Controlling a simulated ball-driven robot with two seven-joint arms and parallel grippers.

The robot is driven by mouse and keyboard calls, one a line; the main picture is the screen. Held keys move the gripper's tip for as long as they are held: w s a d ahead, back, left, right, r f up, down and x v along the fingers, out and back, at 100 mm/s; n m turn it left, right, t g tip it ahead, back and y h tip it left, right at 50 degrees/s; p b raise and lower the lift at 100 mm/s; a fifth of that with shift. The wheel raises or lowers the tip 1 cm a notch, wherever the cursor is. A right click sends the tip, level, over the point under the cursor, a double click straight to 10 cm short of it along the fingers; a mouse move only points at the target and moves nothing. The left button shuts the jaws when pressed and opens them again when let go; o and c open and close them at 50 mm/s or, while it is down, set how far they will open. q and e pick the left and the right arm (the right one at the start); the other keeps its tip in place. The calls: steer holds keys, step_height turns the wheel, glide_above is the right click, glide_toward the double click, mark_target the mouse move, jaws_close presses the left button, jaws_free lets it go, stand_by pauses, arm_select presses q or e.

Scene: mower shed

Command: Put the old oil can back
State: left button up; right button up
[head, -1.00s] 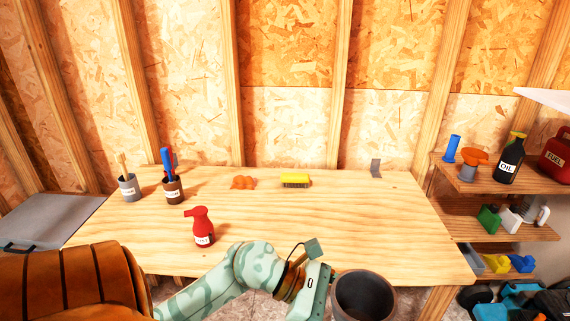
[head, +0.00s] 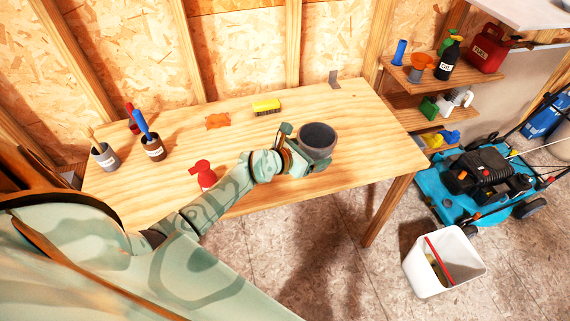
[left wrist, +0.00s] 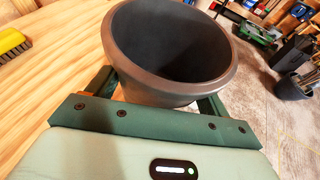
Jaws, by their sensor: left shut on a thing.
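My left gripper (head: 303,160) is shut on a dark grey, open-topped pot (head: 318,136). In the head view the pot overlaps the right half of the workbench (head: 365,118); I cannot tell how high above it. In the left wrist view the gripper's green fingers (left wrist: 155,95) sit on either side of the pot (left wrist: 165,55), whose visible inside looks empty. A black bottle labelled OIL (head: 447,62) stands on the right shelf. My right gripper is out of view.
The shelf (head: 470,77) also holds a red FUEL can (head: 488,50). A white bucket (head: 420,272) and blue mower (head: 445,190) occupy the floor.

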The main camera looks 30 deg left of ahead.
arm_select(q)
steer(key=a+f+b, duration=0.6)
steer(key=a+f, duration=0.1)
steer(key=shift+w+a, duration=0.2)
steer(key=shift+a, duration=0.05)
steer(key=shift+a+f+b, duration=0.3)
steer(key=shift+a+b, duration=0.05)
steer(key=shift+a, duration=0.2)
steer(key=f+b, duration=0.1)
steer(key=f, duration=0.1)
steer(key=f+b, duration=0.1)
steer(key=shift+a+f+b, duration=0.25)
steer(key=shift+a+b, duration=0.05)
steer(key=shift+b, duration=0.05)
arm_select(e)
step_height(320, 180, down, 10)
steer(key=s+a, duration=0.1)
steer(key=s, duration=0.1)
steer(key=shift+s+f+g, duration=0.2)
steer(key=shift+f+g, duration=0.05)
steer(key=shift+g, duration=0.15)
arm_select(q)
steer(key=shift+r, duration=0.1)
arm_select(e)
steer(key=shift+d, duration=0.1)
arm_select(q)
steer(key=shift+f, duration=0.25)
steer(key=o, duration=1.1)
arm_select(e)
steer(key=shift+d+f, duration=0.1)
